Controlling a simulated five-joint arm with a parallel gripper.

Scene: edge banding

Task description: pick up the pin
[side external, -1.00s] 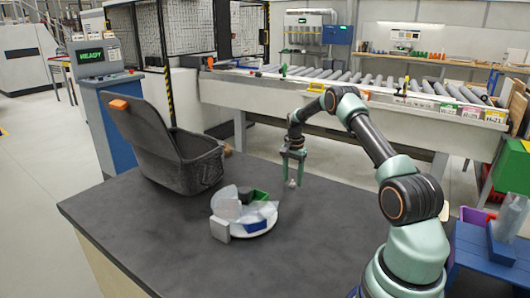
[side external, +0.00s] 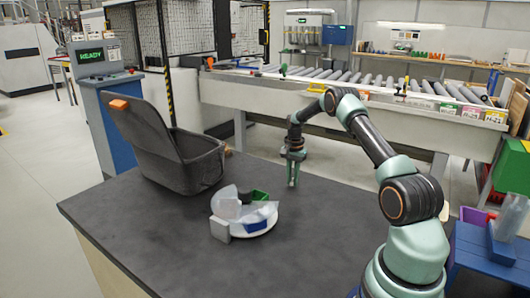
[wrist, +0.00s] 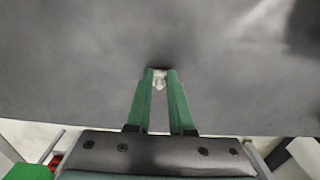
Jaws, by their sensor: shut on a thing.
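The pin (wrist: 159,82) is a small pale piece in the wrist view, between the tips of my gripper's green fingers. My gripper (wrist: 160,74) is shut on it, with a narrow gap left between the fingers further back. In the side external view my gripper (side external: 292,184) points down at the dark table top, right of the round white dish. The pin cannot be made out there, and whether it touches the table is unclear.
The round white dish (side external: 216,217) holds pale, green and blue pieces. A dark grey open bin (side external: 185,180) with a raised back stands behind it to the left. The table (side external: 170,250) is bare at the front. A roller conveyor (side external: 350,82) runs behind the table.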

